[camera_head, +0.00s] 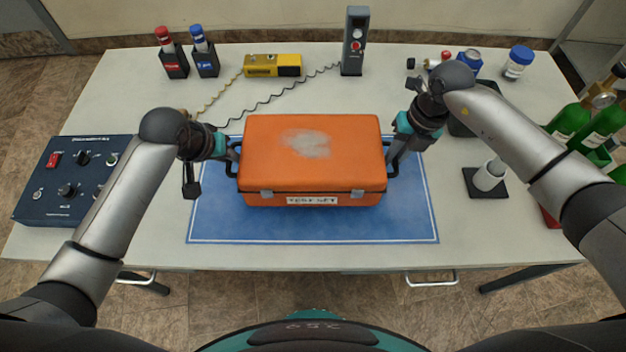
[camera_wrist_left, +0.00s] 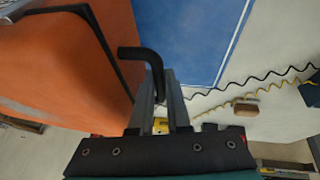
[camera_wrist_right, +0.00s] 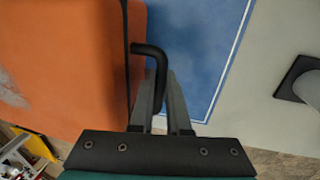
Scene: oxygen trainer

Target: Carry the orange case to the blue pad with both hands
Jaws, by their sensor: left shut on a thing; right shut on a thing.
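The orange case (camera_head: 312,150) has a pale worn patch on its lid and a "TEST SET" label on its front. In the head view it is over the blue pad (camera_head: 312,228), within the pad's left and right edges. I cannot tell whether it touches the pad. My left gripper (camera_head: 232,158) is shut on the black handle at the case's left side; the handle shows between the fingers in the left wrist view (camera_wrist_left: 155,75). My right gripper (camera_head: 392,162) is shut on the handle at the right side, also seen in the right wrist view (camera_wrist_right: 155,75).
A dark blue control box (camera_head: 72,180) is at the table's left. A yellow device (camera_head: 272,66) and a grey meter (camera_head: 355,42) with coiled cords stand behind the case. A white cylinder on a black base (camera_head: 488,176) and green bottles (camera_head: 570,122) are at the right.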

